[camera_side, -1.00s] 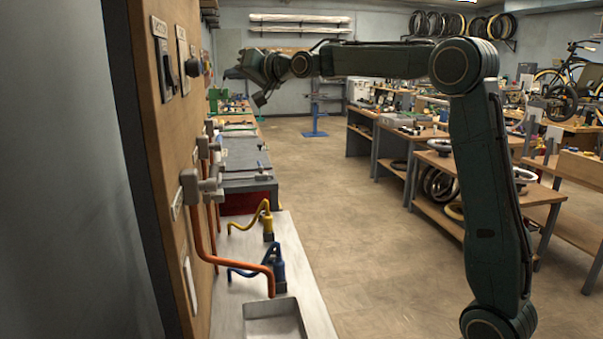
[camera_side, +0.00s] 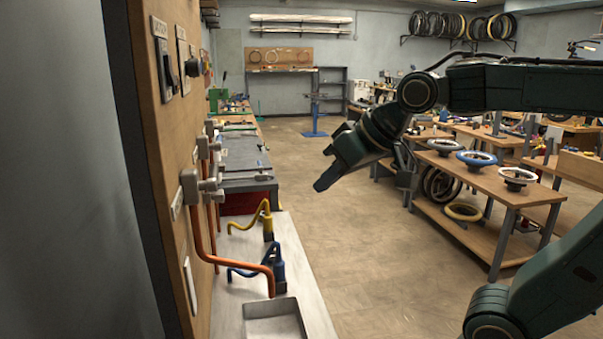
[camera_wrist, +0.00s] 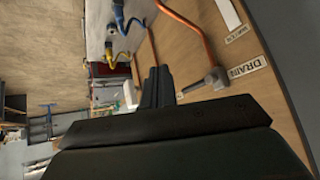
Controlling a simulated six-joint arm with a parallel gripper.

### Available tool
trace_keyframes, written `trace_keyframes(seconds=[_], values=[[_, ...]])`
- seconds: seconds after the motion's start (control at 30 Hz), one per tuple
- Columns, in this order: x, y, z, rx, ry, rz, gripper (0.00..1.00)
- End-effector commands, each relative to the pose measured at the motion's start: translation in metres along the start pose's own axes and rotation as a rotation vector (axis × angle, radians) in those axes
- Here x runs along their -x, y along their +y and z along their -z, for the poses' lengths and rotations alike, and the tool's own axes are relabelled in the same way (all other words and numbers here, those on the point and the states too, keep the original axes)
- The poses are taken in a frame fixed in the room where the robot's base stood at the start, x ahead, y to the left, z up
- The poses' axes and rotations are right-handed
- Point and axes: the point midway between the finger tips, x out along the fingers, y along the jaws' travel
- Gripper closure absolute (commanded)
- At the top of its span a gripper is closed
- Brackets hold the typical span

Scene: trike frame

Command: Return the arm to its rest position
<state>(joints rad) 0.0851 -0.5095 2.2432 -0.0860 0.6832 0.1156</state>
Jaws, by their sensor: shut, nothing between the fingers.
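My gripper (camera_side: 325,182) is in mid-air over the open floor, to the right of the wooden panel, tilted down and to the left. It is apart from everything around it. In the wrist view my gripper's fingers (camera_wrist: 156,85) lie together, shut, with nothing held. The wooden panel (camera_side: 172,130) stands upright at the left and carries a switch, a knob and grey valves (camera_side: 200,185) with an orange pipe (camera_side: 235,262). The wrist view shows the panel at the right, with a valve beside a "DRAIN" label (camera_wrist: 247,67).
A white bench (camera_side: 290,250) below the panel holds a yellow-hosed fitting (camera_side: 267,222), a blue-hosed fitting (camera_side: 278,268) and a metal tray (camera_side: 273,325). A wooden table (camera_side: 490,185) with wheels stands at the right. The floor (camera_side: 350,255) between is clear.

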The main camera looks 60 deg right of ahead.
Motion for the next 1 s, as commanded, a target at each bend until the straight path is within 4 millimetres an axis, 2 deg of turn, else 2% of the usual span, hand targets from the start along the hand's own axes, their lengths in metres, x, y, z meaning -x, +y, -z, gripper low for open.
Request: trace_keyframes(seconds=[0.03, 0.2, 0.3, 0.4, 0.53, 0.73, 0.87, 1.0], values=[[0.004, 0.0, -0.023, 0.02, -0.034, -0.004, 1.0], [0.013, 0.005, -0.087, 0.079, -0.143, -0.017, 1.0], [0.015, 0.008, -0.114, 0.103, -0.19, -0.021, 1.0], [0.017, 0.01, -0.13, 0.117, -0.219, -0.024, 1.0], [0.017, 0.011, -0.138, 0.124, -0.234, -0.025, 1.0], [0.017, 0.011, -0.138, 0.124, -0.234, -0.025, 1.0], [0.017, 0.01, -0.135, 0.123, -0.228, -0.024, 0.74], [0.015, 0.008, -0.117, 0.125, -0.185, -0.017, 0.47]])
